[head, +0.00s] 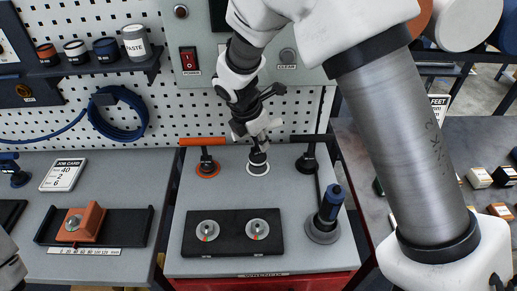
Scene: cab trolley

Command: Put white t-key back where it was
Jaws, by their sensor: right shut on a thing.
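The white t-key (258,156) stands at the white ring (258,169) on the grey trolley top, between two other t-keys. My right gripper (257,130) comes down from above and is shut on its white handle, partly hiding it. The key's dark lower end is over the middle of the ring; I cannot tell whether it is fully seated. The orange t-key (205,155) stands in an orange ring at the left. The black t-key (308,155) stands at the right. A pale part of my left arm shows at the lower left edge; its fingers cannot be made out.
A black plate (232,249) with two round metal dials lies in front. A blue-handled tool (328,212) stands at the right. A pegboard with a control panel (200,90) rises close behind. Benches flank the trolley. My right forearm covers much of the right side.

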